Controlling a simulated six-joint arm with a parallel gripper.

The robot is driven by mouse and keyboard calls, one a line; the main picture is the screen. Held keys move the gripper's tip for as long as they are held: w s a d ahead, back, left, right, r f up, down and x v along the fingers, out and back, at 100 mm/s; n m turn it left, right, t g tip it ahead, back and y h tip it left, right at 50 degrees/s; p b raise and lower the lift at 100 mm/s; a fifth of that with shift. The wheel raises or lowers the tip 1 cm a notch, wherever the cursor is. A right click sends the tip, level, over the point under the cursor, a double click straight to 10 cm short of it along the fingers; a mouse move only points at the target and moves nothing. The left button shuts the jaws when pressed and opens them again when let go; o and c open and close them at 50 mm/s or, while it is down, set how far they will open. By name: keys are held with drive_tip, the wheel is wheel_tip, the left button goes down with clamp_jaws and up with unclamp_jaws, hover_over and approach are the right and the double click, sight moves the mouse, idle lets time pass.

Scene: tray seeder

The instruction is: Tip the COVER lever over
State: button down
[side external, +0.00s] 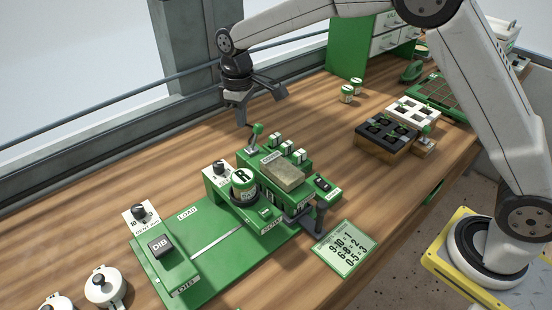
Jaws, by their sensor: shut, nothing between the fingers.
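The green seeder machine (272,190) stands on the wooden bench, with a white label at its back end that looks like COVER. A lever with a green knob (257,129) rises from a grey mount at that back end, leaning slightly to the right. My gripper (242,121) points down just above and to the left of the knob. It is shut and empty. A small gap seems to separate the fingertips from the knob, but I cannot tell the depth from this view.
A green plate with a DIB block (161,246) lies in front. A number card (345,247) lies right. Bench left of the lever is clear.

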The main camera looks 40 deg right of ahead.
drive_tip(key=shift+a+r, duration=0.2)
drive_tip(key=shift+r, duration=0.7)
drive_tip(key=shift+s+d, duration=0.1)
drive_tip(key=s+d+f+m+t, duration=0.1)
drive_tip(key=s+d, duration=0.3)
drive_tip(key=s, duration=0.4)
drive_tip(key=s+d+f+m, duration=0.3)
drive_tip(key=s+d, duration=0.1)
drive_tip(key=s, duration=0.4)
drive_tip(key=s+d+f+m+t, duration=0.1)
drive_tip(key=s+d, duration=0.3)
drive_tip(key=s, duration=0.4)
drive_tip(key=shift+f+m+t, duration=0.3)
drive_tip(key=shift+f+m, duration=0.2)
drive_tip(key=shift+f, duration=0.35)
